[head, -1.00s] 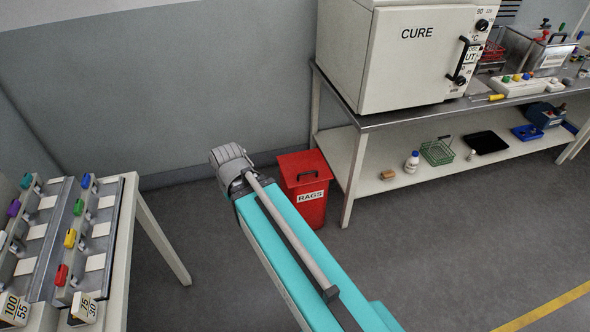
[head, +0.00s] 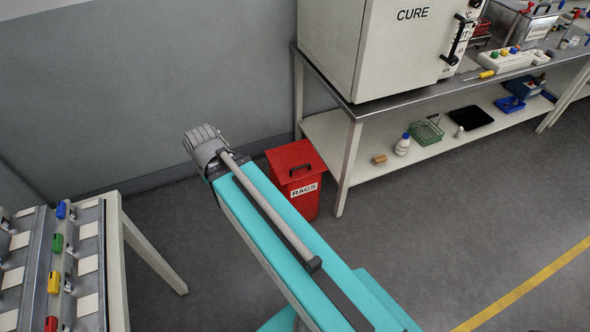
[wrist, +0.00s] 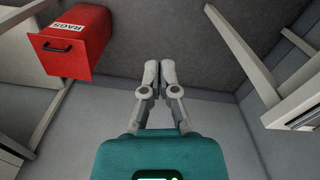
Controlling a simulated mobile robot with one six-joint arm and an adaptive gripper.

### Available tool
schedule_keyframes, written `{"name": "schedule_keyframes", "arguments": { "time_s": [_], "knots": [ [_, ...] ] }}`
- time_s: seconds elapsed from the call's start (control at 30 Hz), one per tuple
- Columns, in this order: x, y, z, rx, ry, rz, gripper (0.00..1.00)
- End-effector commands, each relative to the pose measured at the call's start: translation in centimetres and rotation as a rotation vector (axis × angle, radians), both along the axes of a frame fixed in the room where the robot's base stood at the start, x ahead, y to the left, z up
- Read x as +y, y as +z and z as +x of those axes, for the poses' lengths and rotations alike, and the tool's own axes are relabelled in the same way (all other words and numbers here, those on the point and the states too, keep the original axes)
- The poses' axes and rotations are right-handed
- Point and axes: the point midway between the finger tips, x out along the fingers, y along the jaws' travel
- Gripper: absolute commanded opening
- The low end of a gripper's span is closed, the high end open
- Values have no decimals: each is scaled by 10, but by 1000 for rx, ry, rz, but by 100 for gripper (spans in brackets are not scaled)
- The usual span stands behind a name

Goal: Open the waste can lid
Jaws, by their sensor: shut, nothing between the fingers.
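The waste can is a red box labelled RAGS (head: 305,208), standing on the floor beside the workbench leg. Its flat red lid (head: 284,156) is shut and has a dark handle (head: 300,167) on top. In the wrist view the can (wrist: 88,28) is at the upper left, with its handle (wrist: 57,48) in sight. My gripper (wrist: 158,64) is shut and empty, pointing away from the camera, to the right of the can and apart from it. In the head view my arm passes in front and to the left of the can, and my fingers are hidden.
A workbench (head: 380,104) with a lower shelf stands right of the can and carries a CURE oven (head: 400,45). A table with coloured switches (head: 112,250) stands at the left. A grey wall (head: 140,80) is behind. Open floor (head: 420,230) lies at the right.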

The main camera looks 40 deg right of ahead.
Motion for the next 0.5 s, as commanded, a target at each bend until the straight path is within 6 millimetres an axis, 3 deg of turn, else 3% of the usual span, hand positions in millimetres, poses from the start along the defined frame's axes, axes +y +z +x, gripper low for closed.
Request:
{"name": "schedule_keyframes", "arguments": {
  "time_s": [0.5],
  "knots": [
    [-5,-8,5,-5,-53,2,0]
  ]
}}
